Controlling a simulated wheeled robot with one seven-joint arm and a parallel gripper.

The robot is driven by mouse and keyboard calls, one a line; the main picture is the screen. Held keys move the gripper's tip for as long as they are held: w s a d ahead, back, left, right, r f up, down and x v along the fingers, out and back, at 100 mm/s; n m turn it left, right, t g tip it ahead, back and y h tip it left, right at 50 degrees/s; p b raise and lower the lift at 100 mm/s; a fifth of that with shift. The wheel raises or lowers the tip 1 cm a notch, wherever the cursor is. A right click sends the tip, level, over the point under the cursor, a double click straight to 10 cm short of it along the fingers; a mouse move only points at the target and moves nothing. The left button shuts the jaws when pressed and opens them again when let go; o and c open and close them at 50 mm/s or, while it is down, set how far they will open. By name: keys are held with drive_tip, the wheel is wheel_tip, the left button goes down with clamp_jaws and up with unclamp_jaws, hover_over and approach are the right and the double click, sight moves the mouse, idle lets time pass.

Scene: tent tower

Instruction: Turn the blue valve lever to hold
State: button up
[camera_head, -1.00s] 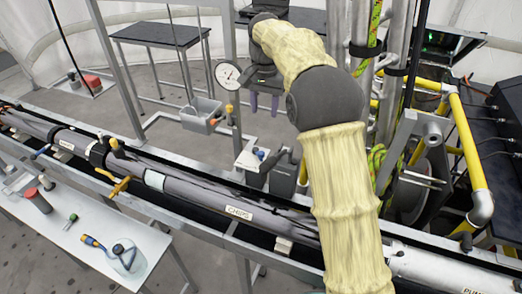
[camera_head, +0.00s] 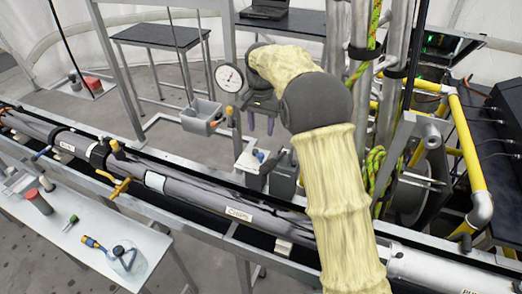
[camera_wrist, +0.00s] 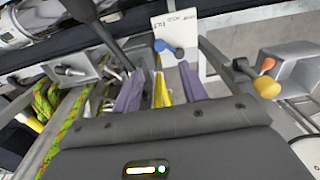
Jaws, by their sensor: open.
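The blue valve lever (camera_wrist: 163,46) sits on a white labelled plate (camera_wrist: 176,22) in the wrist view. Its blue end points left in that view, and a grey knob is at its right; the plate's print is too small to read surely. In the head view the lever (camera_head: 260,155) is small on the white plate (camera_head: 247,160), below my gripper (camera_head: 260,127). In the wrist view my gripper (camera_wrist: 160,72) has its two purple fingers spread apart, with nothing held between them. The lever lies beyond the fingertips, near the line between them, and is apart from them.
A grey box with yellow and orange knobs (camera_wrist: 268,80) stands right of the fingers in the wrist view. A dial gauge (camera_head: 229,77) and a grey bin (camera_head: 203,117) are left of my gripper. A long grey pipe (camera_head: 200,200) runs in front, and green rope (camera_head: 374,165) hangs at right.

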sight(260, 154)
wheel_tip(260, 154, down, 11)
drive_tip(key=shift+r+p, duration=0.15)
drive_tip(key=shift+p, duration=0.95)
clamp_jaws()
drive_tip(key=shift+a, duration=0.15)
drive_tip(key=m, duration=0.1)
drive_tip(key=a+m, duration=0.1)
drive_tip(key=m, duration=0.1)
drive_tip(key=a+m, duration=0.1)
drive_tip(key=m, duration=0.1)
drive_tip(key=shift+s+r+p, duration=0.1)
drive_tip(key=shift+s+p, duration=0.15)
drive_tip(key=shift+p, duration=0.05)
drive_tip(key=shift+w+a+m+p, duration=0.1)
drive_tip(key=shift+a+m+p, duration=0.25)
drive_tip(key=shift+m, duration=0.65)
drive_tip(key=shift+w+a+m+p, duration=0.15)
drive_tip(key=shift+a+m, duration=0.35)
drive_tip(key=shift+m, duration=0.5)
unclamp_jaws()
drive_tip(key=shift+s, duration=0.1)
